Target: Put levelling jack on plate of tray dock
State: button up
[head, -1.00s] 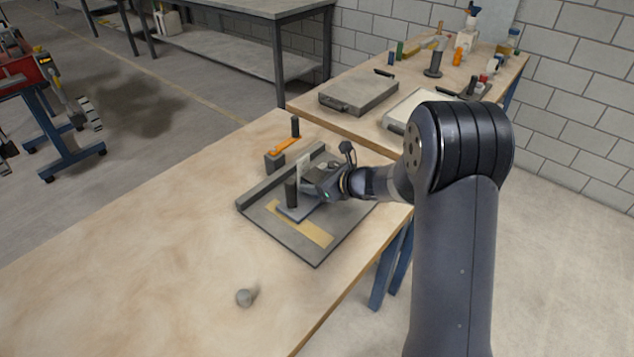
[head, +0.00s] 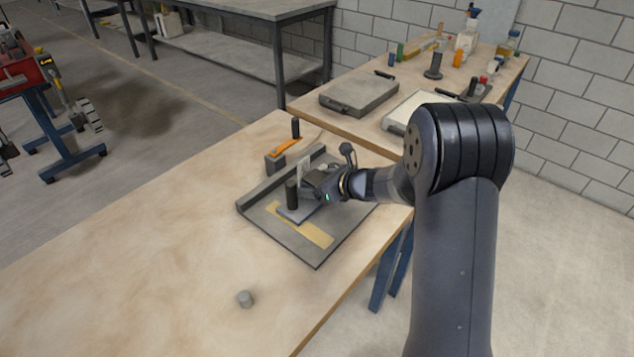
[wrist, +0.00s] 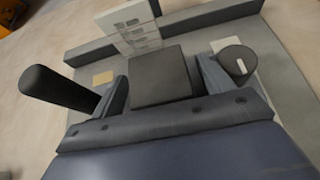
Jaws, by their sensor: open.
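The tray dock (head: 318,255) is a flat grey tray with a raised back wall and a tan strip, lying on the wooden table. A small blue-grey plate (head: 297,214) shows on it beside a black upright post (head: 291,193). My gripper (head: 308,187) is low over the dock. In the wrist view its open fingers (wrist: 163,92) stand either side of a dark square-topped block (wrist: 163,75), which looks like the levelling jack. Narrow gaps show between block and fingers. The block's underside is hidden, so I cannot tell its contact with the plate.
In the wrist view, a black post (wrist: 60,88) stands left of the fingers and a dark cylinder (wrist: 237,62) right. A white printed card (wrist: 128,25) stands behind the block. The table's left side is clear.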

jog(key=v, duration=1.2)
